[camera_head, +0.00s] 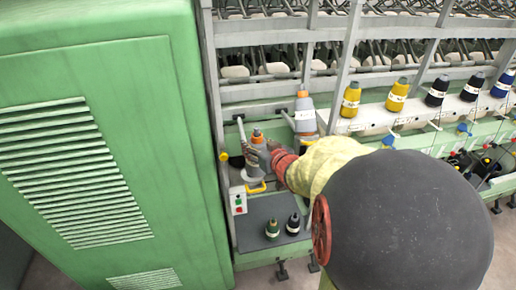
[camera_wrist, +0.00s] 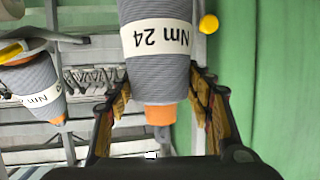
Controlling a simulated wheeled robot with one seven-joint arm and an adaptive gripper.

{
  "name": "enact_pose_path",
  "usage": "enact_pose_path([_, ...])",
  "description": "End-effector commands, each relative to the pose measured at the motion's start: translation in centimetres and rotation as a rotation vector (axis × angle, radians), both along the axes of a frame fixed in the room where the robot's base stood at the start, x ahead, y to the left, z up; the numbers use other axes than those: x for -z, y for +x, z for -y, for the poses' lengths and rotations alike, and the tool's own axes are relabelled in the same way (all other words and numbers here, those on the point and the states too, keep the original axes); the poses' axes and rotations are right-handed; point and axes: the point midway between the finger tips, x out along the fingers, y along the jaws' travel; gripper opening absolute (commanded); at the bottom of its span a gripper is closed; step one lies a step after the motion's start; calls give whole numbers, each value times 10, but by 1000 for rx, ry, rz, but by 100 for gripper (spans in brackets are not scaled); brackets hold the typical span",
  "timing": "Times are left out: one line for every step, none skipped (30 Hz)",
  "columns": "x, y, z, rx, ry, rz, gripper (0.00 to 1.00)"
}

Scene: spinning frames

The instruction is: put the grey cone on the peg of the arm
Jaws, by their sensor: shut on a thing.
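A grey cone (camera_head: 262,136) with an orange tip is between the fingers of my gripper (camera_head: 262,157). In the wrist view this cone (camera_wrist: 157,75) shows its white "Nm 24" label, and the fingers (camera_wrist: 160,110) stand on both sides of its orange end. A second grey cone (camera_head: 305,115) stands up and to the right, and it also shows in the wrist view (camera_wrist: 37,85). A pale slanted rod (camera_head: 241,130), which looks like a peg, stands just left of the held cone. I cannot tell whether the held cone touches it.
The green cabinet (camera_head: 100,130) rises close on the left. A dark tray (camera_head: 270,222) below carries two small dark cones (camera_head: 272,229). A switch box (camera_head: 238,202) sits left of it. Yellow cones (camera_head: 351,99) and dark cones (camera_head: 437,91) line the frame at right.

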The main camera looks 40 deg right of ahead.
Motion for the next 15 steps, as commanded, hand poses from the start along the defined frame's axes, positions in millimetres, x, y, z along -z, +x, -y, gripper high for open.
enact_pose_path([-1,3,2,0,-1,2,0])
enact_pose_path([-1,5,3,0,-1,2,0])
enact_pose_path([0,7,4,0,-1,2,0])
enact_pose_path([0,8,5,0,-1,2,0])
enact_pose_path([0,10,6,0,-1,2,0])
enact_pose_path([0,12,7,0,-1,2,0])
enact_pose_path([0,14,8,0,-2,2,0])
enact_pose_path([1,15,9,0,-1,1,0])
enact_pose_path([1,17,10,0,-1,1,0])
enact_pose_path([1,19,11,0,-1,1,0])
enact_pose_path([1,20,13,0,-2,2,0])
enact_pose_path([1,22,14,0,-2,2,0])
enact_pose_path([1,24,15,0,-2,2,0])
enact_pose_path([1,26,16,0,-2,2,0])
enact_pose_path([2,28,17,0,-2,2,0])
